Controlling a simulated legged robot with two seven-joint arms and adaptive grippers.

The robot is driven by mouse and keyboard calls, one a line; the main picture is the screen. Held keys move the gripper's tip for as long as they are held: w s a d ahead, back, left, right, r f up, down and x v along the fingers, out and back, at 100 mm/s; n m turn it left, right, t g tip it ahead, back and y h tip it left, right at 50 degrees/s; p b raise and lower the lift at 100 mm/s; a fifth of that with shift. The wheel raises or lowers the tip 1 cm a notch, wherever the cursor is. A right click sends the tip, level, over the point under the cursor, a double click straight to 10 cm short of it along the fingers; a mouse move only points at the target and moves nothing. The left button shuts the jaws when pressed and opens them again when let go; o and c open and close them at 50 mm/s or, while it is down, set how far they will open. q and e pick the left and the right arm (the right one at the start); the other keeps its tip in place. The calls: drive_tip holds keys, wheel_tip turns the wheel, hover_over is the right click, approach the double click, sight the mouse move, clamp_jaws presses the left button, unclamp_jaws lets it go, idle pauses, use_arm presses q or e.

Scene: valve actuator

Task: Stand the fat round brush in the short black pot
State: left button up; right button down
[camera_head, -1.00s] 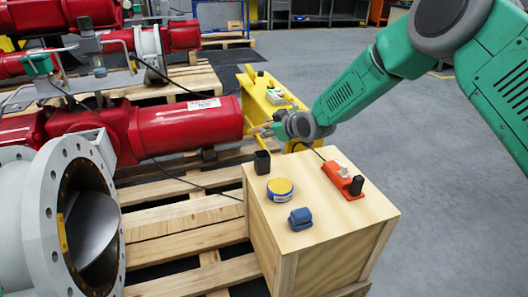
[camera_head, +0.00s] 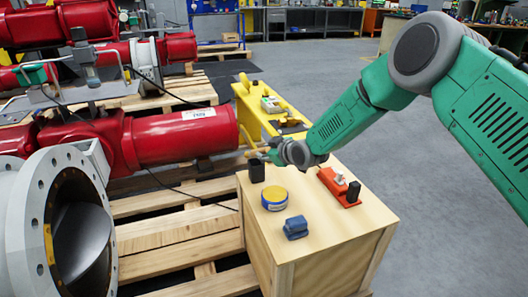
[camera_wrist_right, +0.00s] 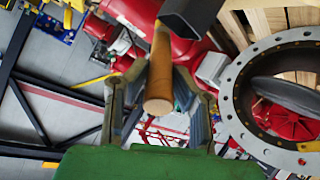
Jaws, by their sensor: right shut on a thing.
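The short black pot (camera_head: 256,172) stands upright at the far left corner of the wooden crate's top. Its dark square rim also shows at the top of the right wrist view (camera_wrist_right: 190,14). My right gripper (camera_head: 266,154) is just behind and above the pot, shut on the brush. In the right wrist view the brush's round wooden handle (camera_wrist_right: 160,82) lies between the two fingers, its blunt end toward the camera. The bristle end cannot be made out. The brush is outside the pot, and any gap between them is unclear. My left gripper is not in view.
The wooden crate (camera_head: 335,245) also carries a yellow-blue round tin (camera_head: 275,199), a blue block (camera_head: 296,228) and an orange tool (camera_head: 339,187). A yellow stand (camera_head: 262,108) is behind it. The red actuator (camera_head: 180,140) and grey flange (camera_head: 28,215) are at left.

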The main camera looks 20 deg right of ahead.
drive_tip(key=c, duration=1.3)
unclamp_jaws()
drive_tip(key=shift+a, duration=0.15)
drive_tip(key=shift+c, duration=0.2)
drive_tip(key=shift+a, duration=0.15)
drive_tip(key=shift+r, duration=0.5)
drive_tip(key=p+v, duration=0.4)
drive_tip(key=v, duration=0.8)
